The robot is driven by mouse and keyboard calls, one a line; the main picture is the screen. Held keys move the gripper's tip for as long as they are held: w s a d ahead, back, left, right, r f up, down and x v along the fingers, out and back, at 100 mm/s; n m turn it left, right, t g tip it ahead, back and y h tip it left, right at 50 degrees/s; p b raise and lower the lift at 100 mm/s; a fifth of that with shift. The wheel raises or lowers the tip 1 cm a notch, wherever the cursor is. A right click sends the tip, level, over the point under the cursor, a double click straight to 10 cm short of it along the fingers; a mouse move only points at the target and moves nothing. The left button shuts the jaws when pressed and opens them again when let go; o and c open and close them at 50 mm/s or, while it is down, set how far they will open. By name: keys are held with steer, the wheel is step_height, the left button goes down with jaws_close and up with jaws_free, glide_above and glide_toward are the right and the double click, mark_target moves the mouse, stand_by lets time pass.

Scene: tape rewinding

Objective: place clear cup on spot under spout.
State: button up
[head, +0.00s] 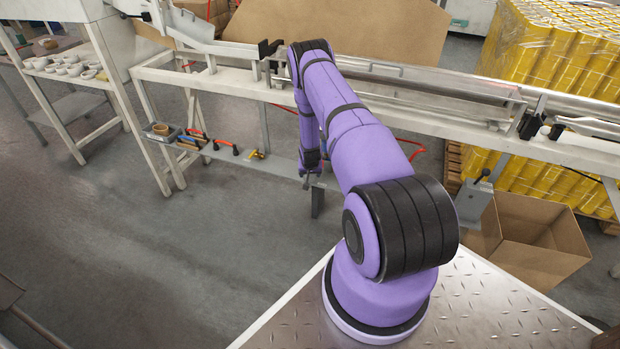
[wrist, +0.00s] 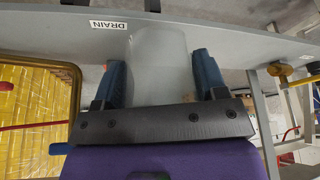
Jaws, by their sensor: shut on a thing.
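My gripper (wrist: 158,85) is shut on the clear cup (wrist: 158,55), a see-through, pale grey shape between its two blue fingers in the wrist view. Behind the cup is a grey metal surface (wrist: 225,40) with a white "DRAIN" label (wrist: 108,25) to the left of the cup. In the head view my gripper (head: 308,182) hangs down at the low grey shelf below the long machine frame. The cup cannot be made out there. I cannot pick out the spout or the spot under it for certain in either view.
The low shelf (head: 280,165) holds red-handled tools (head: 225,147), a yellow-handled fitting (head: 256,155) and a brown roll (head: 160,128). The white machine frame (head: 450,122) runs above it. An open cardboard box (head: 530,235) stands at right. The floor at left is mostly clear.

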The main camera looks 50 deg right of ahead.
mark_target(310, 177)
steer(key=shift+w+d, duration=0.35)
steer(key=shift+d, duration=0.05)
steer(key=shift+f, duration=1.75)
steer(key=shift+f, duration=0.1)
steer(key=o, duration=1)
